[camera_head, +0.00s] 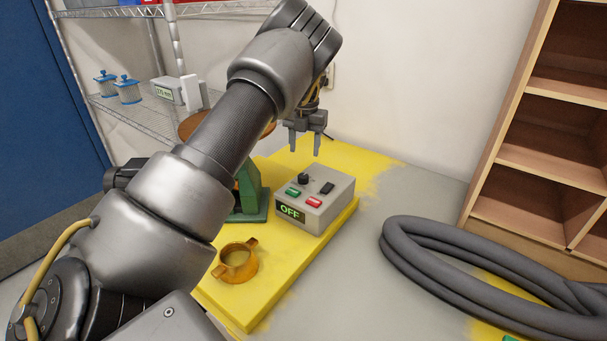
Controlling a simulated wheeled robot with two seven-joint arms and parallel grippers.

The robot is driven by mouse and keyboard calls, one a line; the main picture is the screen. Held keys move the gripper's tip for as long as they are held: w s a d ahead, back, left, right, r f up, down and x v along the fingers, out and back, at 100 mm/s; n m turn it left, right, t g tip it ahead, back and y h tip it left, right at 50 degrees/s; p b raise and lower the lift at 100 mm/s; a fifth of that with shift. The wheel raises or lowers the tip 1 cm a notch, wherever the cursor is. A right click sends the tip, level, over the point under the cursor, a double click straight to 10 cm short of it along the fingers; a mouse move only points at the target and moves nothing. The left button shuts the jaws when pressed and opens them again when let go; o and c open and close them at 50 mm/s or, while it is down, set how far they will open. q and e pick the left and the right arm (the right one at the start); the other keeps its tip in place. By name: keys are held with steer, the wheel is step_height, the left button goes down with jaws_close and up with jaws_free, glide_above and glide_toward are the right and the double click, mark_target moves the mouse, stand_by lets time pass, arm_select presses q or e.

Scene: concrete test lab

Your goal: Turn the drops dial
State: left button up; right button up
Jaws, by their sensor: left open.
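A grey control box (327,205) sits on the yellow board. Its front display reads "OFF". A black round dial (304,179) stands on its top at the back left, beside a black rocker switch (327,188), a green button (293,192) and a red button (314,202). I cannot read any label by the dial. My left gripper (304,151) points down with its two fingers apart and empty, above and behind the dial in the picture, not touching it. My right gripper is not in view.
An orange ring with lugs (237,263) lies on the yellow board (265,286). A green machine base (249,196) stands left of the box, partly behind my left arm. A coiled grey hose (440,262) lies at right, before a wooden shelf (540,153). A wire rack stands back left.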

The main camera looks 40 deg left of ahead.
mark_target(304, 176)
arm_select(q)
step_height(304, 176, down, 10)
steer(key=shift+a+r+p, duration=0.1)
steer(key=shift+r+p, duration=0.15)
steer(key=shift+p, duration=0.8)
steer(key=c, duration=1)
